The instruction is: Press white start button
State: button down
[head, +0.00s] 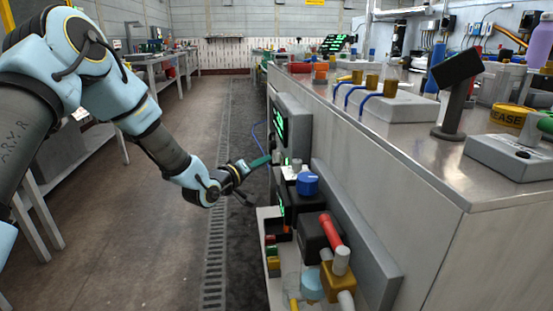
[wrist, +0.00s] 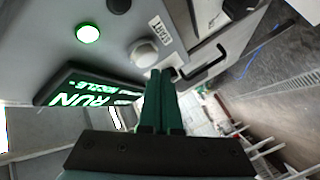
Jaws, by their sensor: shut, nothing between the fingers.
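The white start button (wrist: 143,53) is a round knob on a grey panel (wrist: 125,35) in the wrist view, beside a label (wrist: 159,28) reading START. My gripper (wrist: 160,74) has its two green fingers closed together and empty, with the tips just beside the button's edge. I cannot tell whether they touch it. A lit green lamp (wrist: 88,34) is on the same panel. In the head view my gripper (head: 262,161) is at the panel side of the machine, and the button cannot be made out there.
A black display (wrist: 85,88) with green text including RUN sits near the fingers. A black handle (wrist: 208,63) is to their right. In the head view, a blue knob (head: 307,184) and a red-handled valve (head: 331,230) stand nearer. The floor aisle at left is free.

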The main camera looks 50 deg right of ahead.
jog(key=w+a, duration=0.1)
jog(key=a, duration=0.1)
jog(key=w+a, duration=0.2)
jog(key=shift+w, duration=0.1)
dwell(0.5)
dwell(0.4)
